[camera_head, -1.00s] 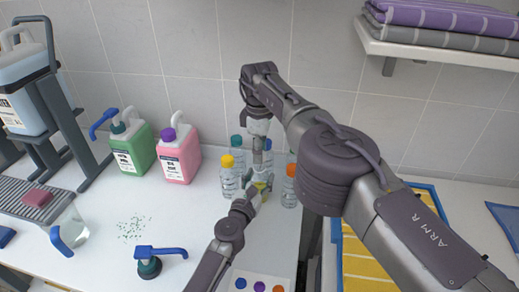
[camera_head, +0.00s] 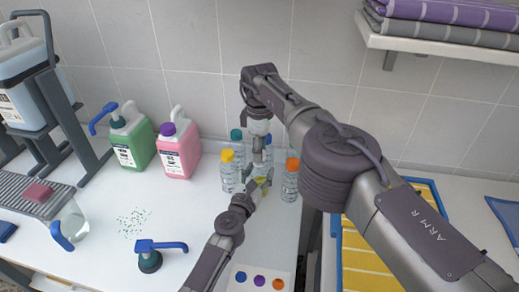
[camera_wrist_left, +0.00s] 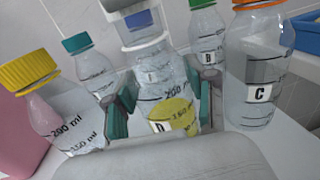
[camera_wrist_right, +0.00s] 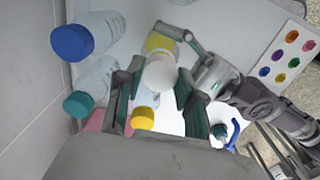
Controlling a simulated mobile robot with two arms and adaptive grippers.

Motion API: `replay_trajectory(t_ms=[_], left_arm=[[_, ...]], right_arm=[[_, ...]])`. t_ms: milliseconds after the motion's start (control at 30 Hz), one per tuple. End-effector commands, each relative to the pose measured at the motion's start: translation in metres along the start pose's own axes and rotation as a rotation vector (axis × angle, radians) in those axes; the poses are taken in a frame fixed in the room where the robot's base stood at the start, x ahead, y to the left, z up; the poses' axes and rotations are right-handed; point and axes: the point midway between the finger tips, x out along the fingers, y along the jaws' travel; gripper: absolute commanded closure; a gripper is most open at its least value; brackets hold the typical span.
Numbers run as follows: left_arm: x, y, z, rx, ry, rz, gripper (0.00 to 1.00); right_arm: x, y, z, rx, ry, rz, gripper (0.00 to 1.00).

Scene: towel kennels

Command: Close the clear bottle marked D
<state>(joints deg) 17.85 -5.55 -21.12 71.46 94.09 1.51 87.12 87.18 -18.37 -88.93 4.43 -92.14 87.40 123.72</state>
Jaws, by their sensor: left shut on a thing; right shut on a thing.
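The clear bottle marked D (camera_wrist_left: 170,90) stands upright with yellow liquid low in it; its yellow body also shows in the head view (camera_head: 263,192). My left gripper (camera_head: 257,187) is shut around its body, with a teal-padded finger on each side in the left wrist view. My right gripper (camera_head: 259,157) is directly above, pointing down. In the right wrist view it is shut on a white cap (camera_wrist_right: 161,73), lined up over the bottle. I cannot tell whether the cap is seated on the neck.
Around bottle D stand an orange-capped bottle marked C (camera_wrist_left: 258,75), a green-capped one marked B (camera_wrist_left: 207,35), a yellow-capped bottle (camera_head: 228,174) and blue- and teal-capped ones (camera_wrist_right: 85,38). Green (camera_head: 133,143) and pink (camera_head: 178,150) jugs stand left.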

Motion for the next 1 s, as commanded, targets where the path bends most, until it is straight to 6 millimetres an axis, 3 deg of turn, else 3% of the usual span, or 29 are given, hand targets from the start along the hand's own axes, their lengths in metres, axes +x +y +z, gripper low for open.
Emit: replay_trajectory(t_ms=[733, 867, 1000], left_arm=[[0.0, 0.0, -0.001, 0.0, 0.001, 0.0, 1.0], [0.0, 0.0, -0.001, 0.0, 0.002, 0.0, 1.0], [0.0, 0.0, -0.001, 0.0, 0.002, 0.001, 1.0]], right_arm=[[0.011, -0.001, 0.0, 0.025, 0.0, 0.0, 0.73], [0.011, -0.001, 0.0, 0.199, 0.0, 0.0, 0.73], [0.012, -0.001, 0.0, 0.484, 0.0, -0.001, 0.73]])
